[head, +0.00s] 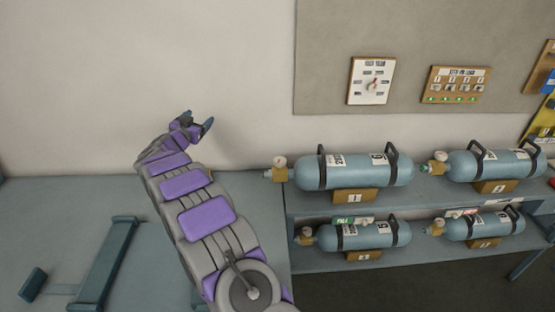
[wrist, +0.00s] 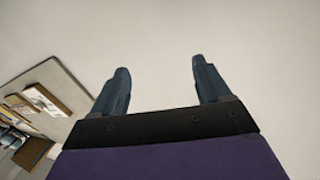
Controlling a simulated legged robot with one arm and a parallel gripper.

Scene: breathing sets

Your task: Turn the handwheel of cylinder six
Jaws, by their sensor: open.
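The upper left blue cylinder (head: 335,173) lies on its side on the rack and has a white label that looks like a 6. A brass valve with a white gauge (head: 280,162) is at its left end, with a small blue-grey handwheel (head: 267,174) at the tip. My gripper (head: 199,121) is raised in front of the wall, left of and higher than that handwheel, and apart from it. In the wrist view my gripper (wrist: 160,75) has its two fingers spread with nothing between them, facing bare wall. No handwheel shows in the wrist view.
More cylinders lie beside it (head: 490,164) and on the lower shelf (head: 360,236) (head: 482,226). A board (head: 420,40) on the wall holds a dial sign (head: 371,81) and a panel with green lights (head: 456,85). The bench (head: 60,220) bears a blue-grey bar frame (head: 107,262) at left.

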